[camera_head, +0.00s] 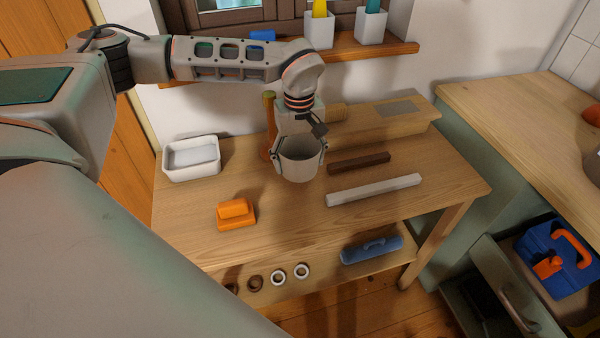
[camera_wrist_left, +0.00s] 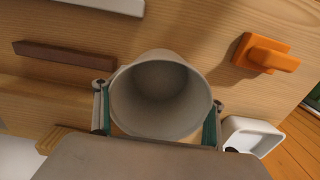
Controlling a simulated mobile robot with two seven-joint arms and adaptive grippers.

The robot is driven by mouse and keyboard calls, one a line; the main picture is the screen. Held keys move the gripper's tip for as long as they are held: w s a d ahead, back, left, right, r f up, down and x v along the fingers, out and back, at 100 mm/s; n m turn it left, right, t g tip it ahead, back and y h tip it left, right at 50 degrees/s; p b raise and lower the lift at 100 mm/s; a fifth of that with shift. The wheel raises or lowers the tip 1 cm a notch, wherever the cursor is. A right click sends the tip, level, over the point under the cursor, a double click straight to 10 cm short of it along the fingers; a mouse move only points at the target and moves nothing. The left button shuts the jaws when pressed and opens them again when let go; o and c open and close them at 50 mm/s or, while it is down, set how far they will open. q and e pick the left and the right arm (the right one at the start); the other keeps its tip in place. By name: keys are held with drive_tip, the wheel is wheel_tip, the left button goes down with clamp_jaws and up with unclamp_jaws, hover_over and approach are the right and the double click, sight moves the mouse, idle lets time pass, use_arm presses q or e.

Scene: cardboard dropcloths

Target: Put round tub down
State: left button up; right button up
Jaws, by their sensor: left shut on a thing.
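The round tub (camera_head: 300,170) is a grey, open-topped cup over the wooden workbench (camera_head: 290,215). My left gripper (camera_head: 299,152) is shut on it, with a finger on either side. The left wrist view looks into the tub (camera_wrist_left: 162,97), which is empty and roughly upright between the green-padded fingers. I cannot tell whether its base touches the bench top or hangs a little above it. My right gripper is not in view.
An orange block-shaped tool (camera_head: 235,214), a white tray (camera_head: 191,158), a dark brown bar (camera_head: 359,162) and a pale bar (camera_head: 374,189) lie around the tub. A wooden box (camera_head: 390,122) stands behind. Bench top in front of the tub is clear.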

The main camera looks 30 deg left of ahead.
use_arm(q)
drive_tip(key=shift+f+b, duration=0.3)
drive_tip(key=shift+f, duration=2)
drive_tip(key=shift+r, duration=0.1)
drive_tip(key=o, duration=1.1)
drive_tip(key=shift+o, duration=0.2)
